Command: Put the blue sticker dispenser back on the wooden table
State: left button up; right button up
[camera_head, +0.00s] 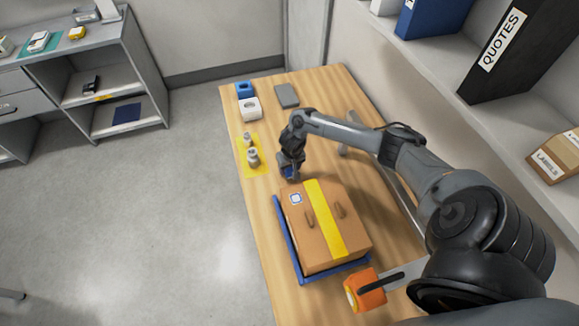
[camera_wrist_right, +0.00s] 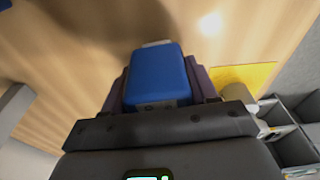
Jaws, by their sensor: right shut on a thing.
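The blue sticker dispenser (camera_wrist_right: 158,78) is a small blue block with a pale tip, between the dark fingers of my right gripper in the right wrist view. In the head view my right gripper (camera_head: 289,170) is shut on it, just behind the far edge of the cardboard box, and the dispenser is mostly hidden by the fingers. The wooden table (camera_head: 268,225) lies below; its bare wood also fills much of the wrist view (camera_wrist_right: 60,75). I cannot tell whether the dispenser touches the wood. My left gripper is not in view.
The cardboard box (camera_head: 303,232) with yellow tape and a blue-and-white sticker (camera_head: 296,199) sits on a blue tray (camera_head: 289,245). Weights (camera_head: 253,157) stand on a yellow mat (camera_head: 262,168). A blue item (camera_head: 245,90), white item (camera_head: 251,109) and grey slab (camera_head: 287,96) are at the back. An orange tool (camera_head: 366,290) is near.

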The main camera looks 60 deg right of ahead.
jog(key=o, duration=1)
